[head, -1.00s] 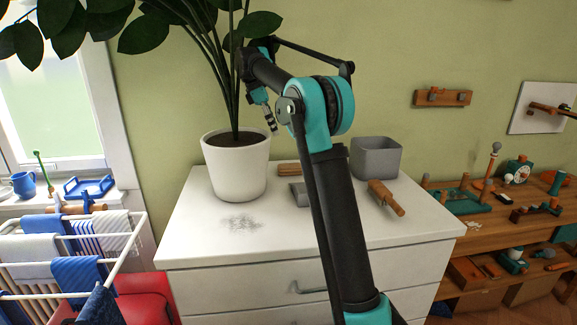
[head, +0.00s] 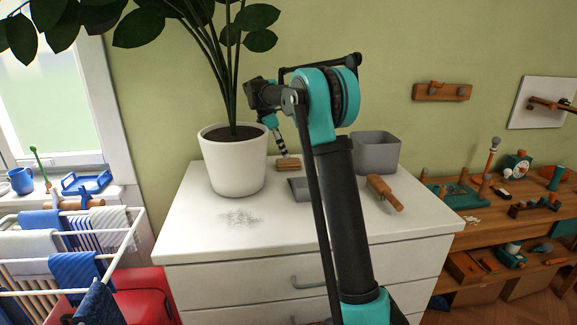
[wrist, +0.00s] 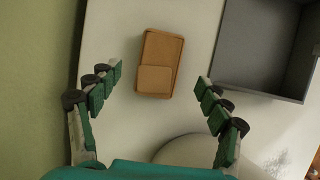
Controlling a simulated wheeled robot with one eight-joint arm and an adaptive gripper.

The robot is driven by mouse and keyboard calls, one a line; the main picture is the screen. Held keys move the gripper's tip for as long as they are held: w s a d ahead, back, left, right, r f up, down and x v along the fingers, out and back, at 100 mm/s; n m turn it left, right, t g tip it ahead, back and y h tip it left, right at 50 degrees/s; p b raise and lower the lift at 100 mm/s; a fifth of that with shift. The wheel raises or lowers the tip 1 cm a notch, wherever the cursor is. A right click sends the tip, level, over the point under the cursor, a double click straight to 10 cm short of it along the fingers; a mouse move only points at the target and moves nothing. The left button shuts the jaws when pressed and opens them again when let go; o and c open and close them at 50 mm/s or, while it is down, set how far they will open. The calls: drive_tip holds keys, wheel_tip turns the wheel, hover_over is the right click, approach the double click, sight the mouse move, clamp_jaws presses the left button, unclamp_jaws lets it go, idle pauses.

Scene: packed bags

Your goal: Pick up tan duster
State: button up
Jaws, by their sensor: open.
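The tan duster (head: 288,163) is a small wooden-looking block lying on the white dresser top (head: 245,255), near the wall and right of the plant pot. In the wrist view the duster (wrist: 158,62) lies between the fingers, with a paler patch on its lower part. My gripper (wrist: 160,79) is open and empty, its fingers to either side of the duster and apart from it. In the head view my gripper (head: 285,153) points down just above the duster, partly behind my arm.
A white plant pot (head: 236,165) stands close on the left. A grey bin (head: 375,153) stands to the right. A grey flat piece (head: 299,189) and a brown-handled item (head: 384,192) lie in front. Grey dust (head: 240,217) marks the front left.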

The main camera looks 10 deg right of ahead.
sight(288, 161)
drive_tip(key=shift+x, duration=2.35)
drive_tip(key=shift+a+f, duration=0.15)
drive_tip(key=shift+f, duration=0.15)
drive_tip(key=c, duration=1.2)
drive_tip(key=shift+r, duration=0.1)
drive_tip(key=shift+c, duration=0.2)
wheel_tip(288, 161, up, 20)
drive_tip(key=shift+r, duration=0.15)
